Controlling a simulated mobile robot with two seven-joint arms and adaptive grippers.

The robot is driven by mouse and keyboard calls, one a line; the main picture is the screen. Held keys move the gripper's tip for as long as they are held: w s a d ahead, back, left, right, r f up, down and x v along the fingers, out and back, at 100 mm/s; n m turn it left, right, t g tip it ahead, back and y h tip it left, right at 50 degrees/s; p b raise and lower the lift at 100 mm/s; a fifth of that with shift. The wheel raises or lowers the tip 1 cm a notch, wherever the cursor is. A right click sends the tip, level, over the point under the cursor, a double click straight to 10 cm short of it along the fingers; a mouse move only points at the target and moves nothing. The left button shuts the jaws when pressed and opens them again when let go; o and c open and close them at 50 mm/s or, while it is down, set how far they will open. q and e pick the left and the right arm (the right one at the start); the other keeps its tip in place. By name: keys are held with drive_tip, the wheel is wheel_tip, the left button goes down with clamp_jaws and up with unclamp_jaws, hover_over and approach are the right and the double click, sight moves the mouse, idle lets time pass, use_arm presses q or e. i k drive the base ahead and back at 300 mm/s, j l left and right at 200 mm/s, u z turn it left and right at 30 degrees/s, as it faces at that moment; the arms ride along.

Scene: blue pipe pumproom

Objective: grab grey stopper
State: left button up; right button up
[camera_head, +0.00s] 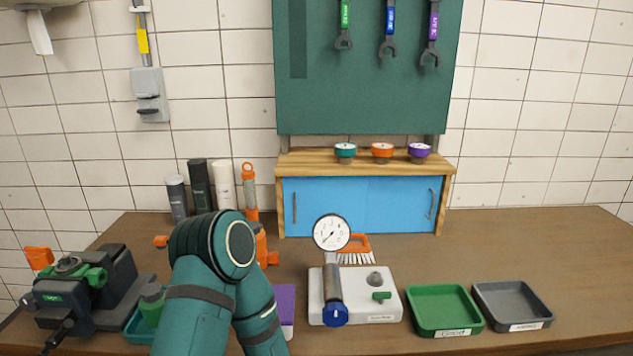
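A small grey stopper-like piece (375,279) sits on the right part of the white gauge base (389,310), behind a small green handle (382,296). I cannot tell for sure that it is the grey stopper. The base also carries an upright pressure gauge (331,233) on a metal tube with a blue knob (335,315). A teal arm of mine rises from the bottom left of centre and bends there; its gripper does not show. No gripper is in view, and none is seen at the grey piece.
A green tray (444,288) and a grey tray (513,283) stand right of the base. A vise (75,290) is at the left. A blue cabinet (362,205) with gauges on top stands behind. A brush (356,248) lies behind the base. The table's far right is clear.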

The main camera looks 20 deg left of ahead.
sight(67, 262)
drive_tip(key=j+z, duration=0.4)
drive_tip(key=k+j+z, duration=0.15)
drive_tip(key=j+z, duration=0.2)
drive_tip(key=k+j+z, duration=0.2)
drive_tip(key=j+z, duration=0.2)
drive_tip(key=k+j+z, duration=0.2)
drive_tip(key=j+z, duration=0.2)
